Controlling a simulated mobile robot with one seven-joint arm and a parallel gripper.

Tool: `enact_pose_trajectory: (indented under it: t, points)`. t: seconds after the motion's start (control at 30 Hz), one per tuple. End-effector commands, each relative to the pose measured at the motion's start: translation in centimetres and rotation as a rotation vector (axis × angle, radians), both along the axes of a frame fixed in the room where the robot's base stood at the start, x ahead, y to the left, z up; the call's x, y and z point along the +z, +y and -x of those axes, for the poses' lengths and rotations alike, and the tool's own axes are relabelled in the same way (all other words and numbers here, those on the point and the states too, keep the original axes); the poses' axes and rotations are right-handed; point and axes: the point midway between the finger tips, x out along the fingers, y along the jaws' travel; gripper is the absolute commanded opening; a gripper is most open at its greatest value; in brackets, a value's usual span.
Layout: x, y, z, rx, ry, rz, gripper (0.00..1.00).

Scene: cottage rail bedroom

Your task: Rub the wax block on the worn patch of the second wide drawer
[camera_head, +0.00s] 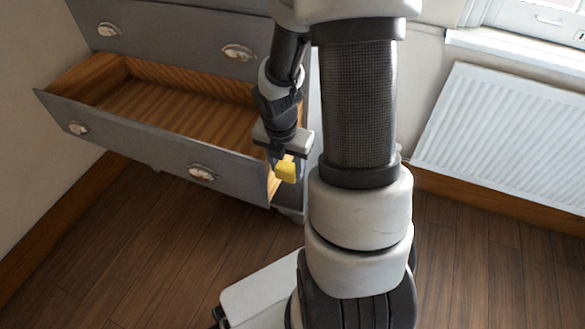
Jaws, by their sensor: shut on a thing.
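The yellow wax block (286,171) is held in my gripper (281,158), which is shut on it. The gripper points down at the right end of the open wide drawer (130,137). The block overlaps the drawer's right side near its front corner in the picture. I cannot tell whether it touches the wood. The drawer has a grey front with two metal cup handles and a bare wooden inside that looks empty. No worn patch can be made out; the gripper and block cover part of the drawer's right side.
A shut drawer (170,32) of the grey chest is above the open one. A white radiator (505,135) stands on the right wall under a window sill (510,52). The wooden floor (130,240) in front of the drawer is clear.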

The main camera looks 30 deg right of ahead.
Motion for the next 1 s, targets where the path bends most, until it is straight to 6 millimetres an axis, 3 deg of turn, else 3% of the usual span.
enact_pose_trajectory:
  t: [0.77,1.0]
  points:
    - [0.02,0.27,-0.34,0.0,0.0,0.0,0.25]
    - [0.24,-0.53,-0.92,-0.002,0.0,-0.001,0.25]
